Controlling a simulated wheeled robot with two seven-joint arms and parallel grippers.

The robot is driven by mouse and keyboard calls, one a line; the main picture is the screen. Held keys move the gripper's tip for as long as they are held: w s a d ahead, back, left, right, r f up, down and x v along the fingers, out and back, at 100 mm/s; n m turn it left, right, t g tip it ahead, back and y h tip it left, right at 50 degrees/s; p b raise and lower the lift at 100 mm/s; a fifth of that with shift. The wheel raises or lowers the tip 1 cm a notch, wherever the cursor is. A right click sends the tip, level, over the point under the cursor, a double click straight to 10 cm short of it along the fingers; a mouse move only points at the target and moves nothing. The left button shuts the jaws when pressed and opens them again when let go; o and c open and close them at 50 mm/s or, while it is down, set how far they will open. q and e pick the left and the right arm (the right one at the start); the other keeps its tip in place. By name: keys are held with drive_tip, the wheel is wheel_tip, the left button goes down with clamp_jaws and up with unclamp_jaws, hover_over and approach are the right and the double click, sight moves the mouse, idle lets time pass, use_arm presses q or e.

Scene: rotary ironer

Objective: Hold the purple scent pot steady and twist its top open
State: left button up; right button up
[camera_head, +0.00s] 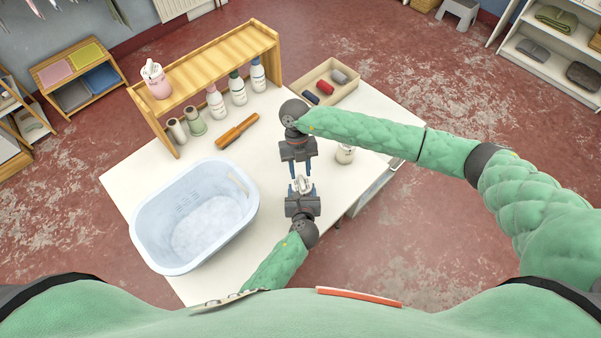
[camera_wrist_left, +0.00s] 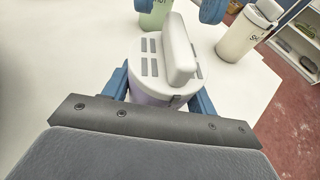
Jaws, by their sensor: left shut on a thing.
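The purple scent pot (camera_wrist_left: 150,97) stands upright in the left wrist view, with a pale lilac body and a white vented top (camera_wrist_left: 180,50) carrying a raised grip bar. In the head view its white top (camera_head: 302,184) shows between my two grippers. My left gripper (camera_head: 302,191) is shut on the pot, one blue finger on each side of its body. My right gripper (camera_head: 300,174) is at the far side of the top. Its blue fingertips (camera_wrist_left: 178,8) stand apart on either side of the grip bar's far end, with gaps showing. The pot's lower body is hidden.
A cream pot (camera_head: 345,154) stands right of my grippers; a green pot (camera_wrist_left: 155,18) stands behind. A blue basket (camera_head: 245,222) fills the table's left. A wooden shelf (camera_head: 212,57) with bottles, a brown-handled tool (camera_head: 237,131) and a wooden tray (camera_head: 350,91) lie farther back.

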drive_tip(key=shift+x, duration=0.8)
clamp_jaws()
